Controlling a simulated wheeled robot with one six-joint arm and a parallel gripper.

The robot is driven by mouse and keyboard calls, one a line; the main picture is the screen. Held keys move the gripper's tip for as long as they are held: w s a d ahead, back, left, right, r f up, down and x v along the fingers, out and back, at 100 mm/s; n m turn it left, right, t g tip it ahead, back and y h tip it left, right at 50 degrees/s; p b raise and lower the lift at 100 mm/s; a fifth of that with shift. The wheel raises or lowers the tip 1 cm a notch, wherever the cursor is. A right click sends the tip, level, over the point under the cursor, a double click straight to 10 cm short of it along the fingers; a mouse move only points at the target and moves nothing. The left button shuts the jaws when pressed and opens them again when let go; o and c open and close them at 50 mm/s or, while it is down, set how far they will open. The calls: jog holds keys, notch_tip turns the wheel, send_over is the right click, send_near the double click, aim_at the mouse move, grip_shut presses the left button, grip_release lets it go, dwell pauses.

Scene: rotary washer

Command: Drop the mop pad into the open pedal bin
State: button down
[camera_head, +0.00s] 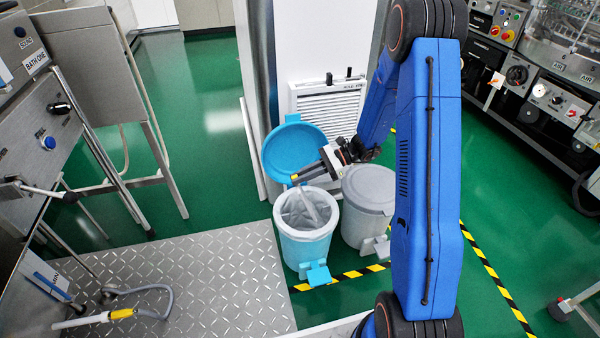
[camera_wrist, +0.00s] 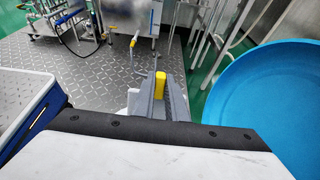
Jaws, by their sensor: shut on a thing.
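The open pedal bin (camera_head: 306,248) is turquoise with a pale liner. Its blue lid (camera_head: 284,152) is raised behind the mouth and fills the right of the wrist view (camera_wrist: 268,110). My gripper (camera_head: 296,178) is above the bin's mouth, in front of the lid, with its yellow-tipped fingers also in the wrist view (camera_wrist: 160,84). It is shut on the mop pad (camera_head: 309,207), which seems to be the pale grey strip hanging below the fingers into the mouth. The pad blends with the liner, so its lower end is hard to tell.
A grey bin (camera_head: 368,199) with its lid shut stands close on the right of the pedal bin. A white column (camera_head: 322,45) rises behind. Steel benches (camera_head: 88,75) stand at left, beside a metal floor plate (camera_head: 222,270). Green floor is open between.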

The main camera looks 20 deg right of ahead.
jog(key=shift+f, duration=0.3)
jog(key=c, duration=1.7)
grip_release()
jog(key=v, duration=1.7)
jog(key=shift+d, duration=0.2)
